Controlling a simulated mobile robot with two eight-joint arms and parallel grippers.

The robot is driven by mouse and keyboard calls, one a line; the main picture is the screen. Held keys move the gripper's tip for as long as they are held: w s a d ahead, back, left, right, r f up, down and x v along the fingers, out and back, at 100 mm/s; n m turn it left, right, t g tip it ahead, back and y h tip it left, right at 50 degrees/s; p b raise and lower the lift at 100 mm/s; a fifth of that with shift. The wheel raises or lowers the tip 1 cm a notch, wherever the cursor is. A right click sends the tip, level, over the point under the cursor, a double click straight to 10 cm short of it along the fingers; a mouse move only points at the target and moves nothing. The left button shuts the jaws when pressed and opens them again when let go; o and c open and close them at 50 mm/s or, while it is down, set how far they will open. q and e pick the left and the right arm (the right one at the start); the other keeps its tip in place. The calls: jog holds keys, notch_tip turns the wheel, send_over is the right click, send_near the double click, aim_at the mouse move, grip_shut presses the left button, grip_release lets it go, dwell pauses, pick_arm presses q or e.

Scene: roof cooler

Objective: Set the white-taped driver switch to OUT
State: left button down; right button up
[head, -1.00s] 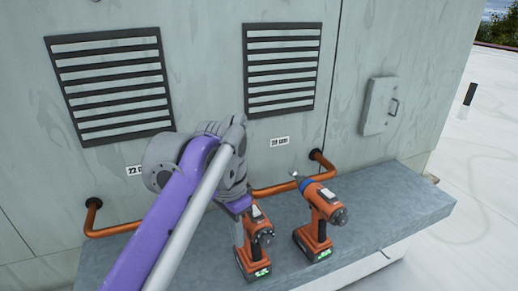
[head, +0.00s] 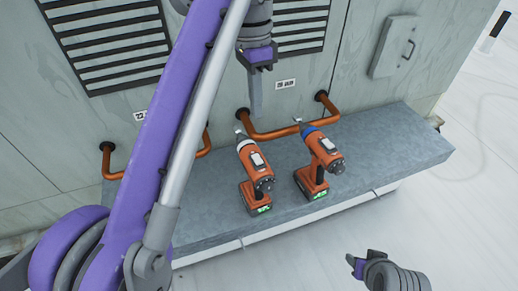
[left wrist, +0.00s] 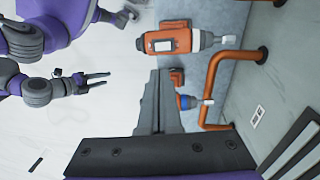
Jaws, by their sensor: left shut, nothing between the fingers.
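The white-taped driver (head: 254,172) is orange with a white band around its nose. It stands upright on its battery on the grey ledge, and it also shows in the left wrist view (left wrist: 183,42). A pale switch panel (head: 258,160) is on its body; I cannot read its setting. A blue-banded driver (head: 320,160) stands to its right. My left gripper (head: 255,112) is shut and empty, pointing down above and behind the white-taped driver, apart from it. My right gripper (left wrist: 108,80) shows open and empty in the left wrist view.
An orange pipe (head: 282,131) runs along the wall behind the drivers. Louvred vents (head: 110,50) and a grey box (head: 395,47) are on the wall. The ledge (head: 400,150) is clear at the right.

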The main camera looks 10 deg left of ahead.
aim_at(259, 161)
pick_arm(q)
jog(key=f, duration=0.4)
jog(key=s+f+b, duration=0.1)
jog(key=f, duration=0.3)
jog(key=d+f, duration=0.1)
jog(key=f, duration=0.3)
jog(key=shift+s+f+b, duration=0.15)
jog(key=shift+s+b, duration=0.1)
jog(key=shift+b, duration=0.15)
pick_arm(e)
jog(key=f, duration=0.1)
jog(key=s+f, duration=0.1)
jog(key=f, duration=0.1)
jog(key=shift+s, duration=0.25)
